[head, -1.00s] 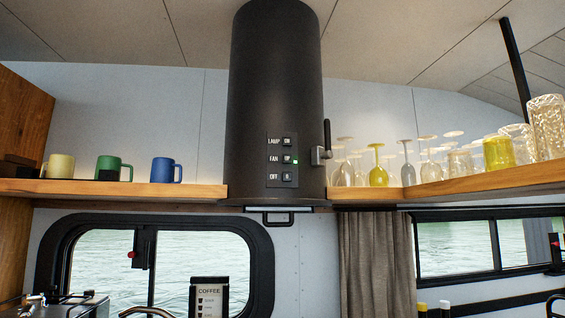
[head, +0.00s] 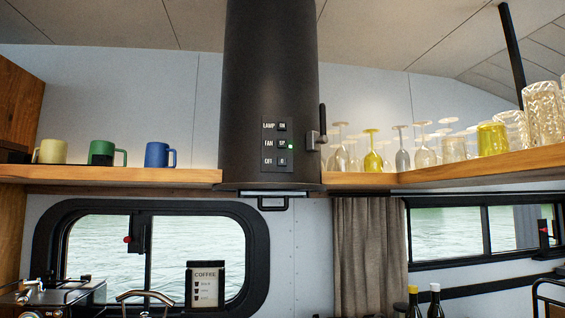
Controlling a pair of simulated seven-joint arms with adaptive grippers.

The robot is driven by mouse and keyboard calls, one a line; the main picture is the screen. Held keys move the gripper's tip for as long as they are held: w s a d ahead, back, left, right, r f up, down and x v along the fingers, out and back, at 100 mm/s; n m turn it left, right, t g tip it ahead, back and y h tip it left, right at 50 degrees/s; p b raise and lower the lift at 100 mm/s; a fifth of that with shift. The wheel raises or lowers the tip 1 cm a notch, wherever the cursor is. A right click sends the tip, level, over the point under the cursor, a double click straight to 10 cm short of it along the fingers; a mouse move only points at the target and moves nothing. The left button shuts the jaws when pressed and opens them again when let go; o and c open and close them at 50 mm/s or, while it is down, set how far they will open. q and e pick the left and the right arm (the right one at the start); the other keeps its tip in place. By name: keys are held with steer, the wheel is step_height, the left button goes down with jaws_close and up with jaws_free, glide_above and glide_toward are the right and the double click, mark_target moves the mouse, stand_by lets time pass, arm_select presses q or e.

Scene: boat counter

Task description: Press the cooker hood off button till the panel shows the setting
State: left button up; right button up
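The cooker hood (head: 270,80) is a dark vertical cylinder in the middle of the head view. Its button panel (head: 276,146) has rows labelled LAMP, FAN and OFF. The off button (head: 283,161) is the bottom one on the right of the panel. A small green light (head: 291,146) glows beside the FAN button (head: 283,143). No light shows beside the OFF row. Neither of my grippers is in view, and nothing touches the panel.
A wooden shelf (head: 110,175) left of the hood holds a yellow, a green and a blue mug (head: 159,154). The right shelf (head: 480,168) holds several glasses. A lever (head: 322,125) sticks out at the hood's right side. Below are windows, a curtain (head: 368,255) and a coffee sign (head: 206,284).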

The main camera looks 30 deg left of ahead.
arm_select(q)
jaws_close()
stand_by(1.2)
